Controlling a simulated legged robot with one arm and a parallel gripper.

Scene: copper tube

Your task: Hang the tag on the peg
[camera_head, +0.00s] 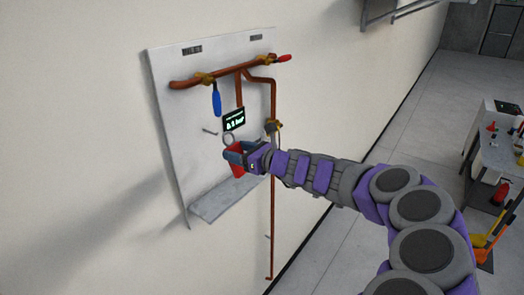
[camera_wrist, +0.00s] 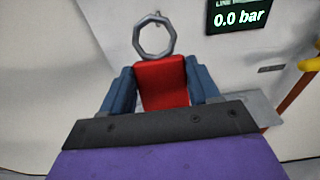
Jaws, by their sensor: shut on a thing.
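My gripper (camera_head: 241,154) is shut on the red tag (camera_wrist: 164,84), with a blue finger on each side of it in the wrist view. The tag is upright, and its grey metal ring (camera_wrist: 137,37) stands above it. In the head view the tag (camera_head: 238,170) is partly covered by the gripper, and the ring (camera_head: 228,139) shows at its upper left. The peg (camera_head: 210,131) sticks out of the grey board, a little left of and above the ring. A small part at the ring's top in the wrist view may be the peg; I cannot tell whether they touch.
Copper pipes (camera_head: 225,75) with a blue-handled valve (camera_head: 216,103) and a red-handled valve (camera_head: 283,59) cross the grey board (camera_head: 175,120). A display (camera_head: 234,120) reading 0.0 bar is close by the ring. A ledge (camera_head: 212,205) juts out below.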

